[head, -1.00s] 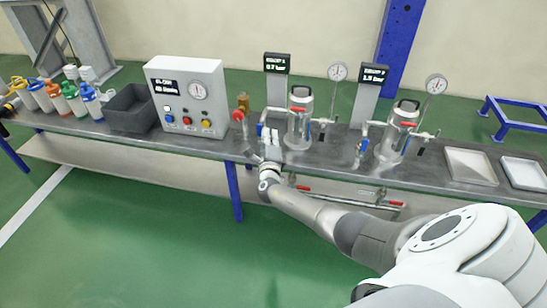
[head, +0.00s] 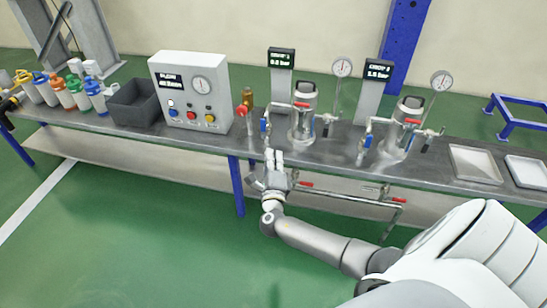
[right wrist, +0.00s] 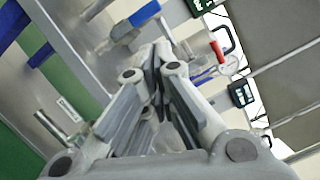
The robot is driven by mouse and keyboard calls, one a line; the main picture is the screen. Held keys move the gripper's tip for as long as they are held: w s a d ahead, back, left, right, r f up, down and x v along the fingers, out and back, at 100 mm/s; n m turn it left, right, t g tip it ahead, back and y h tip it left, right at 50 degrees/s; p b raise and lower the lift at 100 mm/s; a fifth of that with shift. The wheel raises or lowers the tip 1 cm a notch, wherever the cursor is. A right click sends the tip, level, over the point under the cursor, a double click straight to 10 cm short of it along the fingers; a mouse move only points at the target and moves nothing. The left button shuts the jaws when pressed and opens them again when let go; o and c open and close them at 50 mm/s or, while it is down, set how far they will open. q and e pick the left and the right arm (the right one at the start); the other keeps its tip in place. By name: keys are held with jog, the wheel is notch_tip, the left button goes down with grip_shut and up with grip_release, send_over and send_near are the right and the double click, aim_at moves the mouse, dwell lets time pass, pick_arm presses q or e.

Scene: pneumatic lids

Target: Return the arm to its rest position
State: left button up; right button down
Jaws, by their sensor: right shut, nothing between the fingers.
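My right gripper (head: 274,157) is shut and empty at the front edge of the steel bench (head: 225,143), in front of the first lidded vessel (head: 304,118). In the right wrist view its fingers (right wrist: 160,55) meet with nothing between them. A blue valve handle (head: 265,126) stands just behind and above the fingertips; it also shows in the right wrist view (right wrist: 145,13), apart from the fingers. The first vessel has a red handle (head: 300,105) beside its top. My right arm reaches in from the lower right. My left gripper is not in the head view.
A control box (head: 190,65) with a gauge and buttons, a dark bin (head: 135,103) and several coloured bottles (head: 62,92) stand on the left. A second vessel (head: 402,130) and two trays (head: 475,163) are on the right. Pipes (head: 350,198) run below the bench front. The green floor is clear.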

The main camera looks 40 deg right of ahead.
dwell(0.4)
jog(key=s+a+f+m+g+y, duration=0.3)
jog(key=s+a+f+m+g, duration=0.1)
jog(key=s+f+m, duration=0.5)
jog(key=s+a+f+m+g+y, duration=0.2)
jog(key=s+a+f+m+g, duration=0.15)
jog(key=s+f+m, duration=0.6)
jog(key=s+a+f+m+g+y, duration=0.35)
jog(key=s+f+m, duration=0.35)
jog(key=f+m, duration=0.35)
jog(key=s+a+f+m+g+y, duration=0.2)
jog(key=s+a+f+m+y, duration=0.1)
jog(key=s+a+m, duration=0.65)
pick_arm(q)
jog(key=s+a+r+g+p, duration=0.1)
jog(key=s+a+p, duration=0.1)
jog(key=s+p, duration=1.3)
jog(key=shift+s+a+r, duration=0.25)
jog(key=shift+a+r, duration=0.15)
pick_arm(e)
jog(key=s+d+r+m, duration=0.1)
jog(key=s+d, duration=0.1)
jog(key=s, duration=0.5)
jog(key=s+d+r+m+g, duration=0.1)
jog(key=s+d, duration=0.1)
jog(key=s, duration=0.6)
jog(key=shift+d, duration=0.3)
